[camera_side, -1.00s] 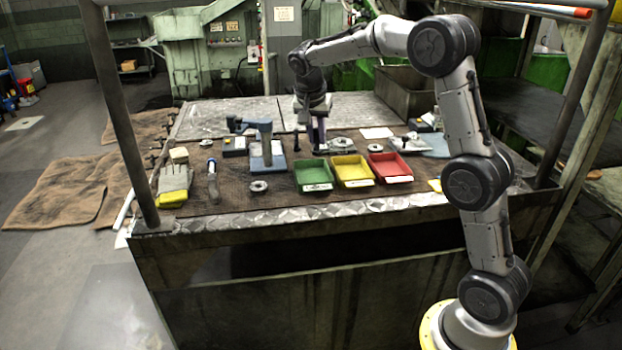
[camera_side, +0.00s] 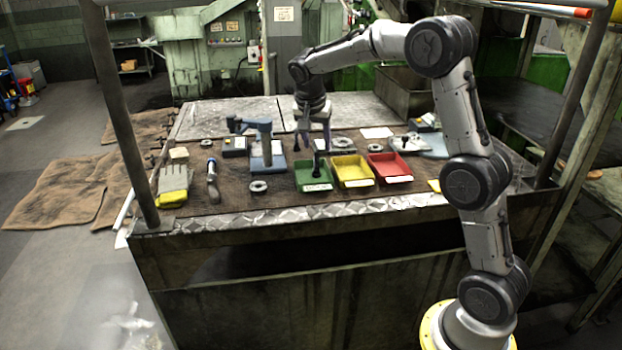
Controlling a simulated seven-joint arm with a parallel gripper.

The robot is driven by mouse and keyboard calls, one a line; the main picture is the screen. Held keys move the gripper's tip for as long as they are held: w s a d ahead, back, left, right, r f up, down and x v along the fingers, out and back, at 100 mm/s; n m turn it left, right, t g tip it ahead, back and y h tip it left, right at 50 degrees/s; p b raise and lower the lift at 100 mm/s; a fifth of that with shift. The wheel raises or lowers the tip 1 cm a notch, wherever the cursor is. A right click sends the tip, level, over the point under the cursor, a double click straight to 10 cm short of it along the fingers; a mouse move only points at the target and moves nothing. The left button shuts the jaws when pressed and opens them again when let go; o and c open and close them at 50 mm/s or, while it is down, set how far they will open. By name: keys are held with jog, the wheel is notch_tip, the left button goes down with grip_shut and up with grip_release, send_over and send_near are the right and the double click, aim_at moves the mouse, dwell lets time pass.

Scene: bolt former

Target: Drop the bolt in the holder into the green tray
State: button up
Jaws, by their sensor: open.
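The green tray (camera_side: 312,184) is on the bench, left of the yellow tray. A dark, upright, bolt-like piece (camera_side: 316,164) shows against the green tray, below my gripper. I cannot tell whether it is in the air or touching the tray floor. My gripper (camera_side: 313,146) is open and points down just above and behind the tray, apart from that piece. Another thin dark upright shape (camera_side: 296,143) shows by the left finger. I cannot tell whether it belongs to the holder, which I cannot make out clearly.
A yellow tray (camera_side: 352,183) and a red tray (camera_side: 397,179) stand to the right. A blue stand (camera_side: 266,150) is close on the left. A ring-shaped part (camera_side: 259,187) and gloves (camera_side: 174,185) lie further left. The bench's front strip is clear.

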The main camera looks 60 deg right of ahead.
jog(key=w+v, duration=0.1)
jog(key=v, duration=0.6)
jog(key=shift+s+r, duration=0.25)
jog(key=shift+s, duration=0.3)
jog(key=shift+a, duration=0.1)
jog(key=s+a+r+n+t+y, duration=0.1)
jog(key=s+a+n, duration=0.35)
jog(key=s, duration=0.35)
jog(key=s+a+r+n+t+y, duration=0.1)
jog(key=s+a+r+n, duration=0.15)
jog(key=s+a, duration=0.45)
jog(key=s+a+f+n+t+y, duration=0.1)
jog(key=s+a+f+n, duration=0.1)
jog(key=s, duration=0.5)
jog(key=s+a+f+n+t+y, duration=0.1)
jog(key=s+a+f+n, duration=0.1)
jog(key=s+f+n, duration=0.3)
jog(key=shift+s+a+f, duration=0.3)
jog(key=shift+s+a, duration=0.05)
jog(key=shift+s, duration=0.9)
